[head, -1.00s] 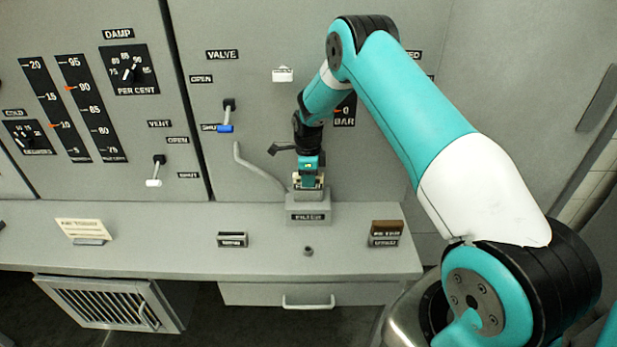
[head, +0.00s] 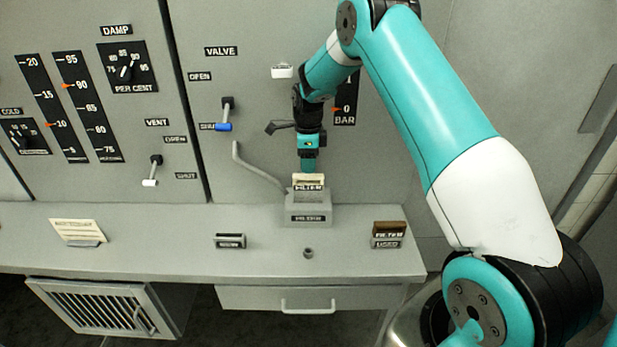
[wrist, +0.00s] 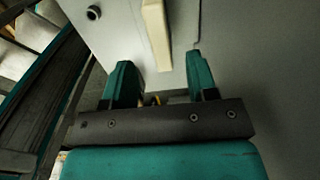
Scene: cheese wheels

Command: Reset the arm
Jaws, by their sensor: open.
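My gripper (head: 308,166) is in front of the grey panel, just above a cream filter block (head: 308,181) marked FILTER. The block sits upright in the grey filter holder (head: 309,214) on the counter.
A valve lever with a blue handle (head: 224,126) and a vent lever with a white handle (head: 150,182) stand out from the panel. A used-filter box (head: 388,240), a small label block (head: 230,241) and a card on a stand (head: 78,231) are on the counter. A vent grille (head: 95,308) hangs below.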

